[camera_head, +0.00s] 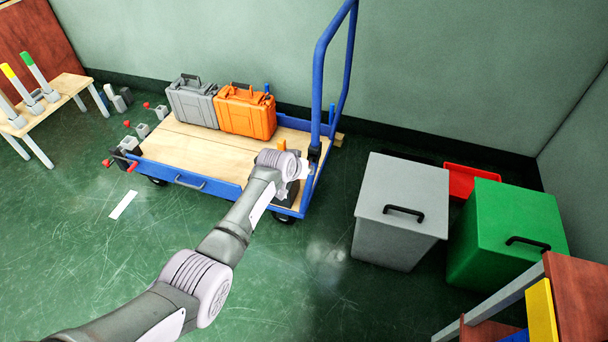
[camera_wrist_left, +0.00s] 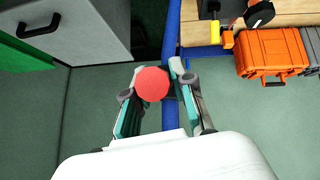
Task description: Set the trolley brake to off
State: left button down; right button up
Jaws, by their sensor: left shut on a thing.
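The trolley (camera_head: 190,181) has a blue frame, a pale wooden deck and a tall blue push handle (camera_head: 319,80) at its right end. My left arm reaches to the trolley's right end, and its wrist hides the gripper's fingers in the head view. In the left wrist view my left gripper (camera_wrist_left: 155,80) is shut on a round red knob (camera_wrist_left: 150,84), beside a blue bar of the trolley (camera_wrist_left: 172,30). The lever under the knob is hidden, so its brake position cannot be told. My right gripper is not in view.
A grey case (camera_head: 193,102) and an orange case (camera_head: 245,110) stand on the deck. A grey bin (camera_head: 402,195) and a green bin (camera_head: 510,225) stand to the right. A small wooden table (camera_head: 62,90) is at the left. The floor in front is clear.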

pick_arm(q)
jog(key=shift+w+d+r+g, duration=0.1)
jog(key=shift+w+r+g, duration=0.05)
jog(key=shift+r+g, duration=0.4)
jog(key=shift+w+r+g+y+p, duration=0.1)
jog(key=shift+g+y+p, duration=0.2)
jog(key=shift+g+p, duration=0.2)
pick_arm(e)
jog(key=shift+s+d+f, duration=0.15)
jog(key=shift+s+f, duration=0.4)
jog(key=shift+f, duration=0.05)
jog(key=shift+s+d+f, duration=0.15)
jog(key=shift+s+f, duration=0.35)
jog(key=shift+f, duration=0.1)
pick_arm(q)
jog(key=c, duration=1)
grip_release()
jog(key=shift+o, duration=0.2)
jog(key=v, duration=1.2)
